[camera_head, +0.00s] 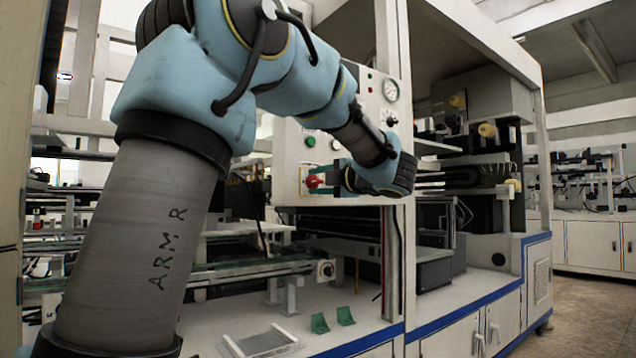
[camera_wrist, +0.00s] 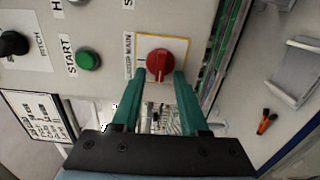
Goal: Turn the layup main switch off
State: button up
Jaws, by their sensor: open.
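The main switch is a red rotary knob (camera_wrist: 160,65) on a white plate with a yellow border, beside a label reading MAIN. In the head view the red knob (camera_head: 314,181) sits low on the pale control panel (camera_head: 345,112). My gripper (camera_wrist: 163,84) is open in the wrist view, with one green finger on each side of the knob's lower part. I cannot tell whether the fingers touch it. In the head view my wrist is in front of the panel, just right of the knob.
A green START button (camera_wrist: 88,60) and a black knob (camera_wrist: 13,43) are on the same panel. A gauge (camera_head: 390,90) is at the panel's upper right. Two green brackets (camera_head: 345,316) and a grey tray (camera_head: 262,343) lie on the bench below.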

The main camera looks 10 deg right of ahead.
jog(key=v, duration=1)
jog(key=shift+s+d+p, duration=0.2)
jog(key=shift+s+p, duration=0.15)
jog(key=shift+w, duration=0.1)
